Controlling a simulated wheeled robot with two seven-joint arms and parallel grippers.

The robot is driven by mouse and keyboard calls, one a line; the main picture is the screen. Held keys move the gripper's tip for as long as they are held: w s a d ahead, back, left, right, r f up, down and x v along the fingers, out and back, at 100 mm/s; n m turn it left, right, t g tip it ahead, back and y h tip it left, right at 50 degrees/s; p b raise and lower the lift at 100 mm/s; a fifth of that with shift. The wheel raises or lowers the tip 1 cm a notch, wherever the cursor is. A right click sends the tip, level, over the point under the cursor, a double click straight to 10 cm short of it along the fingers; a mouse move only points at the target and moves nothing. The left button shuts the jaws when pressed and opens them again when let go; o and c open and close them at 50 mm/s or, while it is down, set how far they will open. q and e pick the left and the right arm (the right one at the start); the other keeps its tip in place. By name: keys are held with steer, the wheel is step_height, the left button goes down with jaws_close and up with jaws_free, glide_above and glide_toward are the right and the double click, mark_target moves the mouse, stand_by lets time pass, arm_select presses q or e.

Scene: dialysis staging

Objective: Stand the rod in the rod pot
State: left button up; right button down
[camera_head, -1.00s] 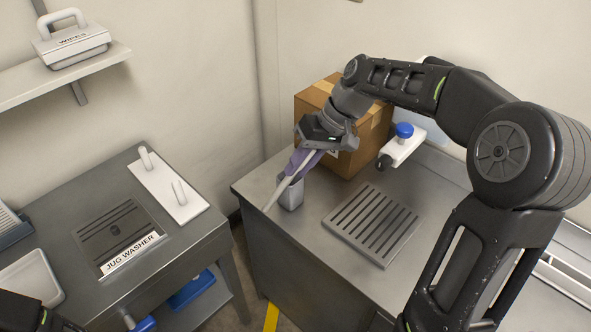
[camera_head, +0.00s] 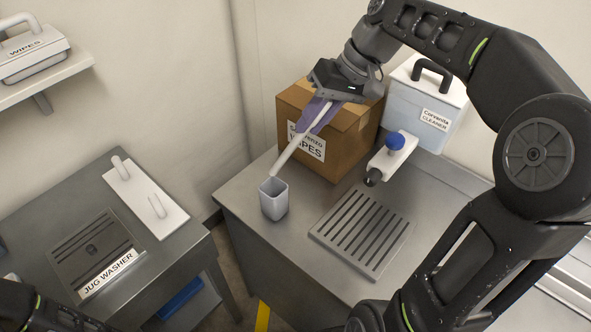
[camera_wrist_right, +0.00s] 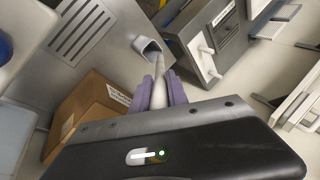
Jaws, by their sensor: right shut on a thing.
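The rod (camera_head: 290,152) is pale and slim, and my right gripper (camera_head: 312,117) is shut on it with purple fingers. The rod hangs tilted, its lower end down and to the left, close above the rod pot's opening. The rod pot (camera_head: 274,204) is a small grey square cup standing near the left corner of the metal counter. In the right wrist view the rod (camera_wrist_right: 160,68) points from the purple fingers toward the pot (camera_wrist_right: 147,50); I cannot tell whether its tip is inside. My left gripper is not in view; only a bit of that arm shows at lower left.
A cardboard wipes box (camera_head: 345,135) stands behind the pot. A slotted drain grate (camera_head: 362,232), a blue-topped tap (camera_head: 392,160) and a cleaner jug (camera_head: 425,108) are to the right. A jug washer table (camera_head: 190,250) stands left across a gap.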

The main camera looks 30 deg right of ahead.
steer(key=shift+f, duration=1.9)
step_height(320, 180, down, 4)
steer(key=shift+r+p, duration=0.1)
steer(key=shift+p, duration=0.35)
steer(key=shift+f+b, duration=0.55)
steer(key=shift+f, duration=0.1)
steer(key=c, duration=1.3)
jaws_free()
steer(key=shift+r, duration=0.2)
